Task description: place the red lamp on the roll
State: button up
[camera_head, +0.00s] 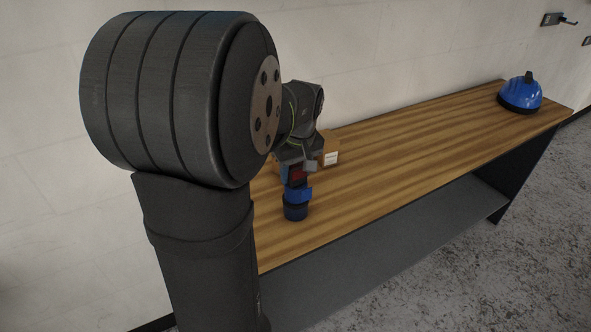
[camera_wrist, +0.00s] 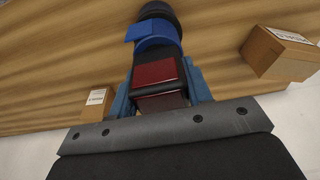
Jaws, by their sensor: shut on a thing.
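The red lamp (camera_wrist: 160,74) is a boxy red piece with a dark band, held between the two blue-grey fingers of my gripper (camera_wrist: 160,80). In the head view my gripper (camera_head: 296,172) points down over the bench, and a little of the red lamp (camera_head: 297,175) shows. Directly below the lamp is a bright blue band with a side tab (camera_head: 298,194), above a dark blue round piece (camera_head: 296,212) on the bench; these look like the roll. In the wrist view the blue band (camera_wrist: 156,42) lies just beyond the lamp. I cannot tell whether lamp and band touch.
The wooden bench (camera_head: 400,150) is mostly clear to the right. A cardboard box (camera_head: 329,148) stands behind my gripper. The wrist view shows two labelled boxes, one left (camera_wrist: 97,106) and one right (camera_wrist: 278,55). A blue helmet (camera_head: 520,92) sits at the far right end.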

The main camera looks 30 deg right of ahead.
aim_at(299, 167)
jog(key=o, duration=1)
jog(key=r, duration=0.4)
jog(key=s+r, duration=0.1)
jog(key=r, duration=0.7)
jog(key=shift+s+r, duration=0.1)
jog(key=shift+s, duration=0.3)
